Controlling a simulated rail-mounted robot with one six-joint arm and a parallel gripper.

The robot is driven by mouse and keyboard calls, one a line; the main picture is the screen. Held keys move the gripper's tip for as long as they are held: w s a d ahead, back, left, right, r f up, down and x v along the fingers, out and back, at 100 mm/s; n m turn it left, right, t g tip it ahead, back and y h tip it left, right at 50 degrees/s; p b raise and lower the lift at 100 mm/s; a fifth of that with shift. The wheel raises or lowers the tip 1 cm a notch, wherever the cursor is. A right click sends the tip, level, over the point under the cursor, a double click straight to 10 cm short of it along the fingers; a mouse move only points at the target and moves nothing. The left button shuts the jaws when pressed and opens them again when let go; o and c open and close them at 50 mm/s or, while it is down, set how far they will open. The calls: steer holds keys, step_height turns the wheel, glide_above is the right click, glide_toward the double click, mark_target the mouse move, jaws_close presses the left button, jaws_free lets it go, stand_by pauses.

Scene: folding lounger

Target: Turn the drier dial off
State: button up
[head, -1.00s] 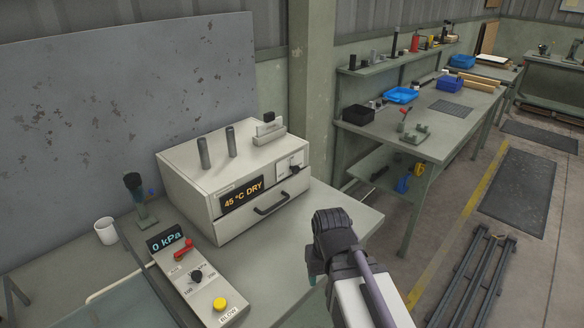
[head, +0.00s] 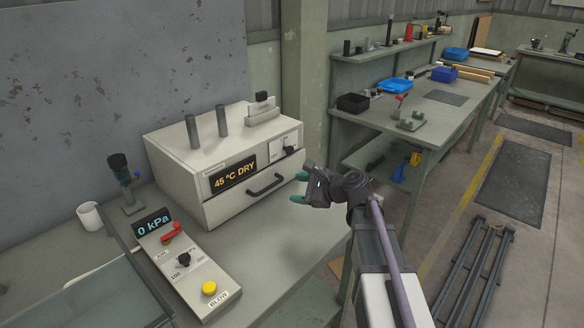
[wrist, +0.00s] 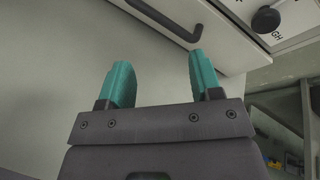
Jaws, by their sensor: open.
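The drier (head: 225,160) is a cream box on the bench, with a lit display (head: 234,175) reading "45 °C DRY". Its black dial (head: 290,151) sits on a pale plate at the upper right of the front. The dial also shows in the wrist view (wrist: 266,19) at the top right, beside the letters "GH". My gripper (head: 298,187) has teal fingertips and is just below and to the right of the drier's front, under the dial and apart from it. In the wrist view my gripper (wrist: 158,78) is open and empty, its fingers pointing up toward the drier front.
A dark drawer handle (head: 266,184) sticks out of the drier front, left of my gripper. A control panel (head: 188,262) with a red lever, black knob and yellow button lies at the front left. A green workbench (head: 440,130) stands to the right.

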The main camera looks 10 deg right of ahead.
mark_target(291, 151)
steer(key=w+d+r+m+t+b, duration=0.1)
steer(key=w+d+r+m+t, duration=0.2)
steer(key=w+d+m+t, duration=0.45)
steer(key=w+a, duration=0.2)
steer(key=w+a+m+g, duration=0.1)
steer(key=w+a, duration=0.1)
steer(key=w+a+m+g, duration=0.1)
steer(key=w+a, duration=0.2)
steer(key=shift+w+r, duration=0.1)
steer(key=shift+r, duration=0.2)
steer(key=shift+c, duration=0.3)
steer(key=c, duration=0.9)
steer(key=shift+o, duration=0.2)
